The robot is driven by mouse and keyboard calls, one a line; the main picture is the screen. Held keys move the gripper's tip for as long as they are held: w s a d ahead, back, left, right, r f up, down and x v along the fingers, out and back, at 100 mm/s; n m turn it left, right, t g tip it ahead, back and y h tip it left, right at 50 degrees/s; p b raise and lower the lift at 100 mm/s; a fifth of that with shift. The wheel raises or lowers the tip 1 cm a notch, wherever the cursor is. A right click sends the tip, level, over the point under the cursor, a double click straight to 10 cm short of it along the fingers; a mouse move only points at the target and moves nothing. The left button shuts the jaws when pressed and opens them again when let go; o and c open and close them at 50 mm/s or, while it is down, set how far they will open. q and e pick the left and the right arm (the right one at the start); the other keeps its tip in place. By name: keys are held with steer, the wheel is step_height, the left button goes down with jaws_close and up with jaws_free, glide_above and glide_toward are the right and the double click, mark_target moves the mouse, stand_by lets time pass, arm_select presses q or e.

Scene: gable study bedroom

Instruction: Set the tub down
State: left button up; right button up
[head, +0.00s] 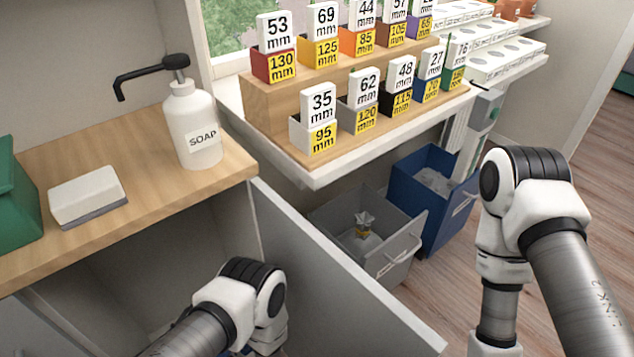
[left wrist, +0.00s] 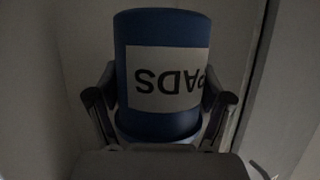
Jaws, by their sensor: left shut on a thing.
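A blue tub (left wrist: 160,28) with a white label reading PADS, upside down in the picture, fills the middle of the left wrist view. My left gripper (left wrist: 160,104) is shut on it, one finger at each side. The surroundings there are dark, and I cannot tell whether the tub touches a surface. In the head view my left arm reaches low into the open cupboard (head: 165,265) under the wooden counter; its gripper is hidden below the frame. My right arm stands at the right, its gripper out of the frame.
The open cupboard door (head: 335,270) stands just right of my left arm. On the counter (head: 105,150) are a soap bottle (head: 193,125) and a white block (head: 88,195). A grey bin (head: 345,220) and a blue bin (head: 430,190) stand under the shelf of numbered boxes (head: 290,140).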

arm_select(q)
step_height(320, 180, up, 16)
steer(key=p, duration=1.4)
steer(key=shift+r, duration=0.2)
steer(key=shift+f, duration=0.15)
steer(key=shift+s+a, duration=0.1)
